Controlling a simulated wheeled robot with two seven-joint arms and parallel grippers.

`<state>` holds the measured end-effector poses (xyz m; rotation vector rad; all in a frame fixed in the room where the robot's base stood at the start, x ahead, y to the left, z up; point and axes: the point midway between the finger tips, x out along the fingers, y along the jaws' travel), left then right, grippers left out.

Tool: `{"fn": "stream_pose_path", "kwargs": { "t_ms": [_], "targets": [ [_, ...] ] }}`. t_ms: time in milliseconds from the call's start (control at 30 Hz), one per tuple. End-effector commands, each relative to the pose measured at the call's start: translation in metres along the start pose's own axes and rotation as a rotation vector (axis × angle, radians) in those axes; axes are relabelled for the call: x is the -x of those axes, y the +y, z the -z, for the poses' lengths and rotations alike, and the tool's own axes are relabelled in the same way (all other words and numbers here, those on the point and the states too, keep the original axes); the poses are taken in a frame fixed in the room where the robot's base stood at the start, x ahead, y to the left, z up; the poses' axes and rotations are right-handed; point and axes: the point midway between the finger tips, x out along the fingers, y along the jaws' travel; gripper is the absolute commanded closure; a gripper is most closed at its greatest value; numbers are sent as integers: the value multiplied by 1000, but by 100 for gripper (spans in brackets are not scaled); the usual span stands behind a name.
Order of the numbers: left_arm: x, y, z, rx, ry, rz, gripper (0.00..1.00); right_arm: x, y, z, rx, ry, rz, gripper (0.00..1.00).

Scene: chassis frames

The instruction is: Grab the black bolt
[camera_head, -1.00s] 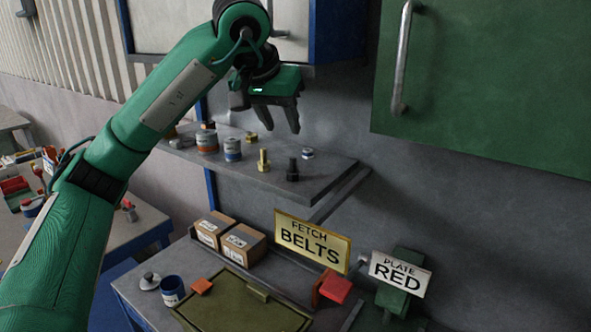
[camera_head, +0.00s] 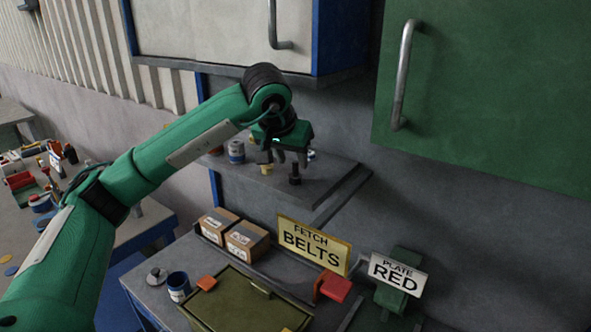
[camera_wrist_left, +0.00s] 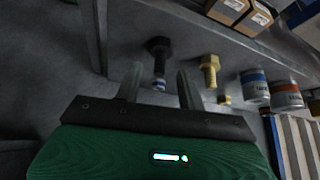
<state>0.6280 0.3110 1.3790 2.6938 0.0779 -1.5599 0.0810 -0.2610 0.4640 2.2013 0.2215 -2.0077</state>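The black bolt (camera_head: 294,178) stands upright on the wall shelf (camera_head: 325,182), near its right end. In the left wrist view the black bolt (camera_wrist_left: 158,48) shows just past the fingertips, in line with the gap between them. My left gripper (camera_head: 285,160) is open and empty, above and close to the bolt, fingers pointing down. Its two fingers stand apart in the left wrist view (camera_wrist_left: 160,75). The arm hides part of the shelf. My right gripper is not in view.
A brass bolt (camera_wrist_left: 209,66) stands beside the black one. Labelled cans (camera_wrist_left: 254,85) and a small brass piece (camera_wrist_left: 224,99) are nearby. Cabinets (camera_head: 220,35) hang above; boxes (camera_head: 247,240) and signs (camera_head: 312,242) are below.

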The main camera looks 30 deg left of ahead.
Motion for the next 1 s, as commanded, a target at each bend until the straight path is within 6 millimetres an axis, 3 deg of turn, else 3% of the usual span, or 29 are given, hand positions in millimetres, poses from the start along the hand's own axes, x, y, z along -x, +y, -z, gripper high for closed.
{"fn": "stream_pose_path", "kwargs": {
  "t_ms": [33, 233, 500, 700, 1000],
  "targets": [
    [-3, 0, 3, 0, -4, -1, 60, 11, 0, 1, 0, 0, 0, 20],
    [-25, 0, 1, 1, -3, -1, 60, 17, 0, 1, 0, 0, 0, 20],
    [-28, 0, 1, 0, 0, -1, 60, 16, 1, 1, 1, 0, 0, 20],
    [-28, 0, 1, 0, 0, -1, 98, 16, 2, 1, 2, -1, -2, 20],
    [-27, 0, 1, 0, 0, -2, 100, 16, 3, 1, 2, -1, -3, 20]
  ]
}}
